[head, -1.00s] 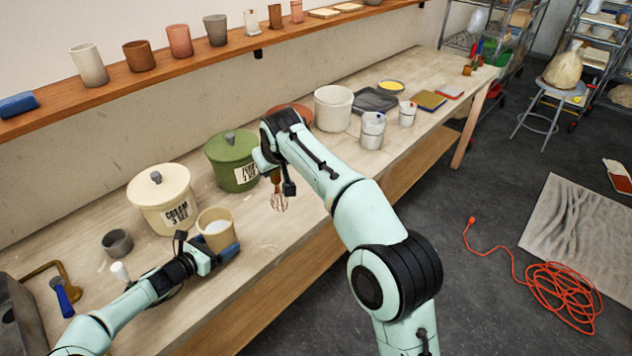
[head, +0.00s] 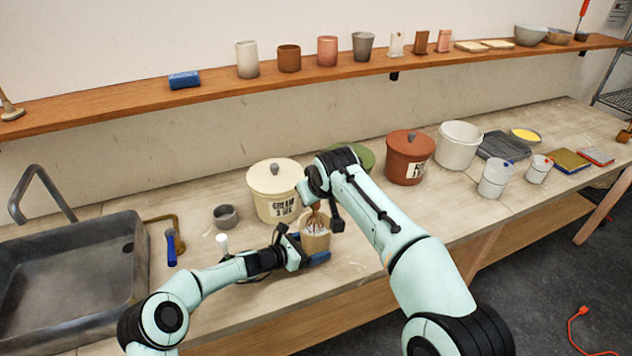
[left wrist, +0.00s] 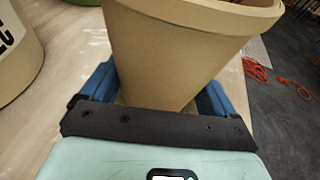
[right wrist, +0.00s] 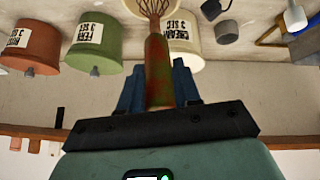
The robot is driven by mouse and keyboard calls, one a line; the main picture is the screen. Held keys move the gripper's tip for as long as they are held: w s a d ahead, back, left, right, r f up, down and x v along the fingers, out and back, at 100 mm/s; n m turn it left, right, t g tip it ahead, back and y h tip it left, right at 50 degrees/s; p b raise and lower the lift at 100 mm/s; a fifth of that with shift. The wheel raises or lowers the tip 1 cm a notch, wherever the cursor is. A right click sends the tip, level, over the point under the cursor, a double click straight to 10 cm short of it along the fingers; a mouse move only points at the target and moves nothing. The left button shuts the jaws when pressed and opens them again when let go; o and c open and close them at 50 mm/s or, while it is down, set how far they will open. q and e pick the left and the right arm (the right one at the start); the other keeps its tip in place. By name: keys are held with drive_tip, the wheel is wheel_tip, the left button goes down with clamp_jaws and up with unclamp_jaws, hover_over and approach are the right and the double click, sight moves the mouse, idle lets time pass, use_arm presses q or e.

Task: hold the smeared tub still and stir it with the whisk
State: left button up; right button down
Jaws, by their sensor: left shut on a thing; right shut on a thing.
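The smeared tub (head: 317,242) is a small beige tub on the bench, upright, in front of a cream lidded crock. My left gripper (head: 308,260) is shut on it, with a blue finger on each side; the left wrist view shows the tub wall (left wrist: 165,55) between them. My right gripper (right wrist: 158,88) is shut on the handle of the whisk (right wrist: 157,65), which is brown-red with green patches. In the head view the wire whisk (head: 315,219) points down at the tub's mouth. How deep its wires reach is hidden.
The cream crock (head: 275,192) stands right behind the tub, with a mostly hidden green one (head: 364,158) and a red-brown one (head: 408,160) to its right. A small grey cup (head: 225,215) and a sink (head: 75,265) are to the left. The bench's front edge is close.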

sight(312, 219)
drive_tip(key=shift+f, duration=3.9)
drive_tip(key=shift+s, duration=0.1)
